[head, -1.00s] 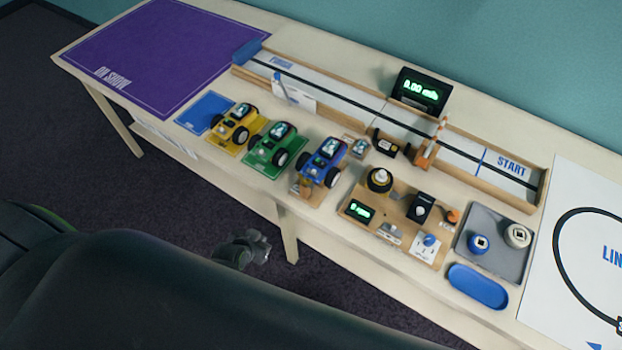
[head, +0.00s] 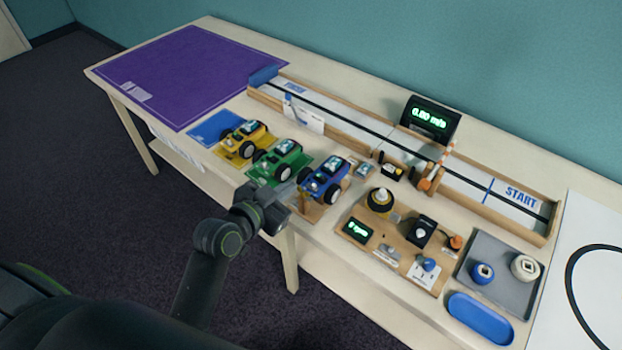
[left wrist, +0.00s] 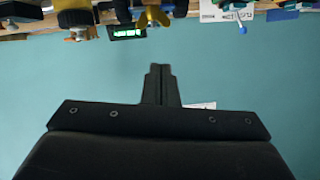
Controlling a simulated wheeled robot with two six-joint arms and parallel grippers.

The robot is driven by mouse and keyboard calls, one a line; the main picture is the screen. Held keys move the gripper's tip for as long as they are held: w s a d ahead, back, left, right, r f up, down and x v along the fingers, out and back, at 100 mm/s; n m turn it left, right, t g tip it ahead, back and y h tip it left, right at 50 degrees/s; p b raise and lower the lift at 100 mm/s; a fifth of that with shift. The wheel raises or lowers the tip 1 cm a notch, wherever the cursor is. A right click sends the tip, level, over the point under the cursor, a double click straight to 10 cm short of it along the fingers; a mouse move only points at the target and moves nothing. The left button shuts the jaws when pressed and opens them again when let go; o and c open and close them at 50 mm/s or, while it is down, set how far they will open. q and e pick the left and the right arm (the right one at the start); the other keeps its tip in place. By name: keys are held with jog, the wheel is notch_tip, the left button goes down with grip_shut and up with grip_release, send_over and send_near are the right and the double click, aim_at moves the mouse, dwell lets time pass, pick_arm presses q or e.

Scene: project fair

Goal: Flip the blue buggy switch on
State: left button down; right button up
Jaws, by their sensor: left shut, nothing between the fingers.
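The blue buggy (head: 326,180) sits on a small wooden stand at the table's front edge, right of the green buggy (head: 277,160). Its switch is too small to make out. My left gripper (head: 291,191) is just in front of and left of the blue buggy, near the table edge. Its fingers look closed and empty, and I cannot tell whether they touch the buggy. In the left wrist view the closed fingers (left wrist: 160,84) point toward the objects along the top edge, with nothing between them. My right gripper is not in view.
A yellow buggy (head: 243,138) stands further left. Right of the blue buggy is a wooden test board (head: 358,213) with a display and knobs. A long track (head: 345,128) runs behind. The purple mat (head: 190,75) is mostly bare.

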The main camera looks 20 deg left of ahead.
pick_arm(q)
jog(key=shift+s+d+r+m, duration=0.1)
jog(key=shift+d+r+m, duration=0.05)
jog(key=shift+r, duration=0.35)
jog(key=shift+s+d+r+m, duration=0.1)
jog(key=shift+r+m, duration=0.05)
jog(key=shift+r, duration=0.35)
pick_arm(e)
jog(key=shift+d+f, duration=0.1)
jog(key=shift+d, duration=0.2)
pick_arm(q)
jog(key=shift+w+d, duration=0.1)
jog(key=shift+w, duration=0.05)
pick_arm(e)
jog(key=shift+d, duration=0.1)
pick_arm(q)
jog(key=p, duration=0.1)
send_over(311, 184)
jog(key=shift+w+d+f, duration=0.1)
jog(key=shift+d+f, duration=0.15)
jog(key=shift+f, duration=0.35)
jog(key=shift+d+f, duration=0.2)
jog(key=shift+f, duration=0.4)
jog(key=f, duration=0.3)
jog(key=shift+a, duration=0.3)
jog(key=shift+a+f, duration=0.15)
jog(key=shift+f, duration=0.35)
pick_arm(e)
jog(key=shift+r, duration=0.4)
